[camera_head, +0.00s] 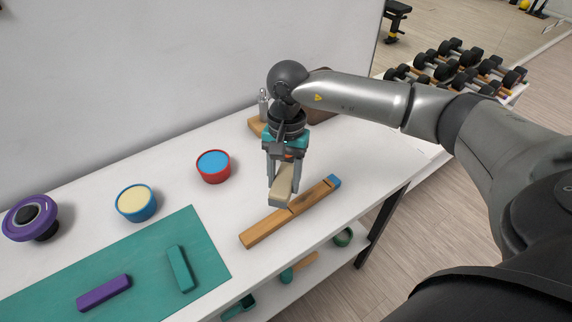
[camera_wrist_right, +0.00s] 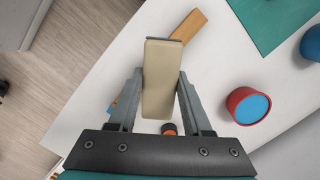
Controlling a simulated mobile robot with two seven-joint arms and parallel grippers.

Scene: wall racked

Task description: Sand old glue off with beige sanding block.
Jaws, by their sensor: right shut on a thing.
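My right gripper (camera_head: 282,178) is shut on the beige sanding block (camera_head: 281,192), which hangs between its fingers with its free end pointing down. In the right wrist view the block (camera_wrist_right: 160,80) sits between both fingers. A long wooden bar (camera_head: 270,226) with a blue end (camera_head: 333,181) lies on the white table just below. The block is above or against the bar's near-middle edge; contact cannot be told. A thin dark mark crosses the bar beside the block; no glue can be made out clearly. My left gripper is not in view.
A green mat (camera_head: 140,265) holds a purple block (camera_head: 104,293) and a teal block (camera_head: 180,268). A red tub (camera_head: 213,177), a blue tub (camera_head: 136,214) and a purple round object (camera_head: 30,222) stand along the wall. The table's front edge is close to the bar.

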